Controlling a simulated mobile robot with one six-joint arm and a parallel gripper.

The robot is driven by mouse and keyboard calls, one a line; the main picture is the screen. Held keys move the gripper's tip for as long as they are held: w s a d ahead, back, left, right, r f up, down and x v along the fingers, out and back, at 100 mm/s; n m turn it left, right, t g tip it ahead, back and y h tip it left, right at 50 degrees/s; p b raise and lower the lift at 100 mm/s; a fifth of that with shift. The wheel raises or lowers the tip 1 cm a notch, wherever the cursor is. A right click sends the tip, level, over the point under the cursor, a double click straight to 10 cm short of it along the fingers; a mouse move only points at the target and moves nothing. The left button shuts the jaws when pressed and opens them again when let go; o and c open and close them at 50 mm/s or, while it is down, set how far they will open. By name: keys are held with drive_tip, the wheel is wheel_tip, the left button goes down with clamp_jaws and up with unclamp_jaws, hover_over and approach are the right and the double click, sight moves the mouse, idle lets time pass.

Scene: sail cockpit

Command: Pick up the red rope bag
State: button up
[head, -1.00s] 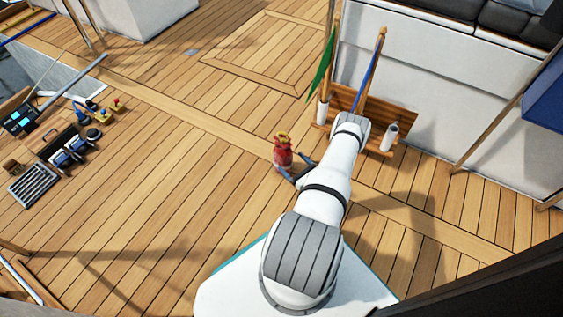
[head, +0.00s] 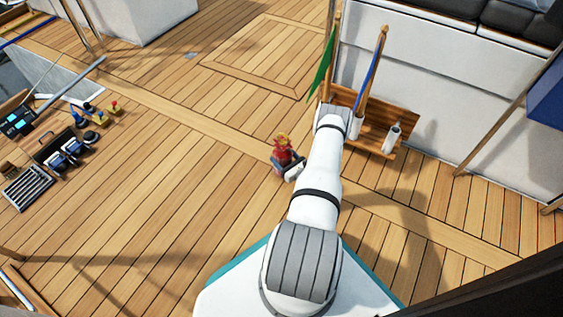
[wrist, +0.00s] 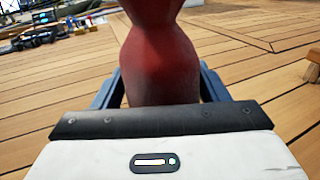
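The red rope bag (head: 282,152), with a yellow-orange top, stands upright on the teak deck just in front of the wooden rack. In the wrist view the red bag (wrist: 160,60) fills the middle, narrowed at its waist; its top is out of frame. My gripper (head: 286,165) is at the bag's near side, low over the deck. In the wrist view the blue-grey fingers of my gripper (wrist: 160,72) stand apart, one on each side of the bag, with what looks like a small gap. Whether either finger touches the bag is hard to tell.
A wooden rack (head: 374,134) with white holders and flagstaffs stands against the white wall, close right of my arm. Winches (head: 68,152), a grey grating (head: 28,187) and small gear lie at left. The deck left of the bag is clear.

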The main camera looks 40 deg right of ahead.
drive_tip(key=c, duration=0.8)
drive_tip(key=shift+r, duration=0.1)
